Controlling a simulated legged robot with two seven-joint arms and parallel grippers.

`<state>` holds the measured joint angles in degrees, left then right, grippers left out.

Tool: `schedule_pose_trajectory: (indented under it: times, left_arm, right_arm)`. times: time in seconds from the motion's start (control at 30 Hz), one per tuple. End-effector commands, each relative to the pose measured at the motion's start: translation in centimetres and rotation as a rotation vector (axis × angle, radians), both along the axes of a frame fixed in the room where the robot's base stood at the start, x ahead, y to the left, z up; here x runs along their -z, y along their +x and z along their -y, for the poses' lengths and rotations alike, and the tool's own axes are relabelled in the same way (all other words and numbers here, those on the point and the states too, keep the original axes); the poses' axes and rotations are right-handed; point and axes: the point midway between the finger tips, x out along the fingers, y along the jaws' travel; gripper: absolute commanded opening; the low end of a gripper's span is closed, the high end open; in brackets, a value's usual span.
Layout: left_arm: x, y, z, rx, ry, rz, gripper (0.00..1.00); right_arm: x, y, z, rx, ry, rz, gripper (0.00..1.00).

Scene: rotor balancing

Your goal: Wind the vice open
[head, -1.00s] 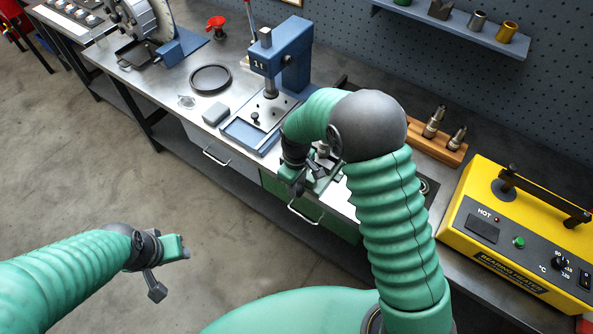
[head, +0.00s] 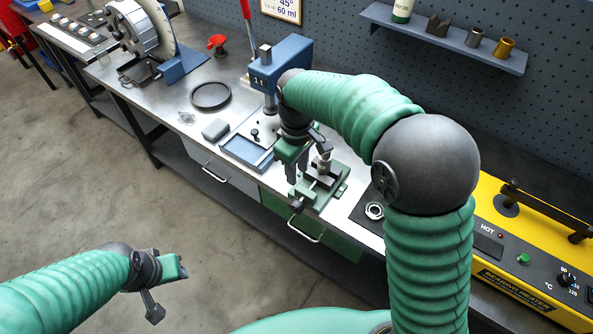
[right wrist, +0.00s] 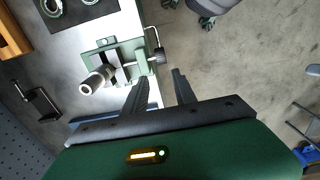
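The green vice (head: 326,188) stands at the front edge of the bench, with a metal cylindrical part (head: 323,165) upright at its jaws. In the right wrist view the vice (right wrist: 106,48) lies left of the fingers, with the part (right wrist: 92,83) at its jaws and a dark screw knob (right wrist: 159,57) towards the bench edge. My right gripper (head: 295,198) is beside the vice's front end. In the wrist view its fingers (right wrist: 158,78) are apart with nothing between them, just short of the knob. My left gripper (head: 168,290) hangs over the floor, far from the bench; its opening is unclear.
A blue press (head: 280,62) stands behind my right gripper. A yellow bearing heater (head: 520,255) stands at the right. A black ring (head: 211,95) and a small grey block (head: 215,130) lie on the bench. A shelf (head: 440,38) hangs on the back wall.

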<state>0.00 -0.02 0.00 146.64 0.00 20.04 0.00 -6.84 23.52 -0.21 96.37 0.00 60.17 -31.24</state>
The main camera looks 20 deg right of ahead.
Motion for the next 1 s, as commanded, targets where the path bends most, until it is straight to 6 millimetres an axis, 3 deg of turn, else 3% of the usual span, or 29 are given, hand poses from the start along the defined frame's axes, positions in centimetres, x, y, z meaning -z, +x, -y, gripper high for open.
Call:
schedule_pose_trajectory:
  times: [0.03,0.07,0.17,0.27,0.8,1.0]
  left_arm:
    - [1.9,0.0,0.0,0.000,0.000,-0.001,0.47]
    - [2.2,0.0,0.0,0.000,0.000,-0.001,0.47]
    - [1.7,-0.1,0.0,0.000,0.000,-0.002,0.47]
    - [1.6,0.0,0.0,0.000,0.000,-0.001,0.47]
    - [1.2,0.0,0.0,0.000,0.000,-0.001,0.47]
    - [1.1,0.0,0.0,0.000,0.000,-0.001,0.47]
  right_arm:
    - [1.1,-0.1,-0.1,-0.002,-0.001,0.004,0.33]
    - [1.0,-0.1,0.0,-0.002,0.000,0.005,0.33]
    - [0.6,-0.2,0.1,-0.001,0.001,0.001,0.33]
    - [1.8,-0.3,0.1,-0.001,0.001,-0.002,0.33]
    - [14.9,-0.4,0.1,-0.001,0.000,-0.003,0.33]
    - [17.1,-0.3,0.1,-0.002,0.001,0.001,0.33]
